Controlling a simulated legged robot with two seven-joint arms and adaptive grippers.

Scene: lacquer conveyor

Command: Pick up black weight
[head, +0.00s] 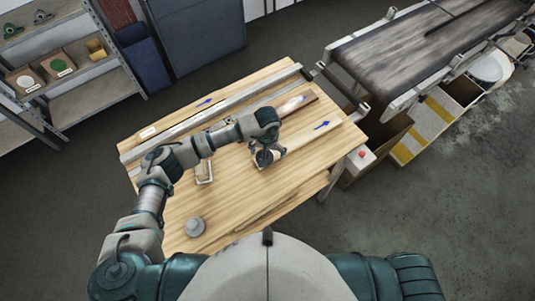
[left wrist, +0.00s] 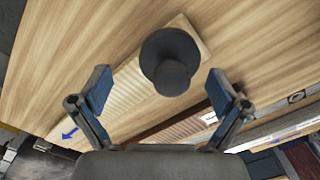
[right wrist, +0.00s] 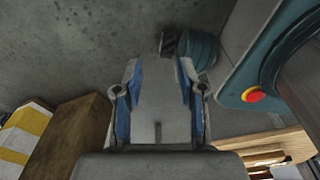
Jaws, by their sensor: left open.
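The black weight (left wrist: 170,65) is a round dark disc with a knob, seen from above in the left wrist view. It stands on a pale ridged board (left wrist: 135,95) on the wooden table. My left gripper (left wrist: 161,90) is open, its two blue-padded fingers apart, with the weight ahead near the gap between them. In the head view my left gripper (head: 265,157) is low over the board's near end and largely hides the weight. My right gripper (right wrist: 160,108) hangs off the table with its fingers apart. I cannot tell whether the pale grey part between them is mine.
A grey round weight (head: 195,227) stands at the table's near left. A small pale frame (head: 203,172) lies by my left forearm. A metal rail (head: 215,112) runs along the far side. A red button (head: 362,153) is at the right corner. A conveyor (head: 420,50) stands beyond.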

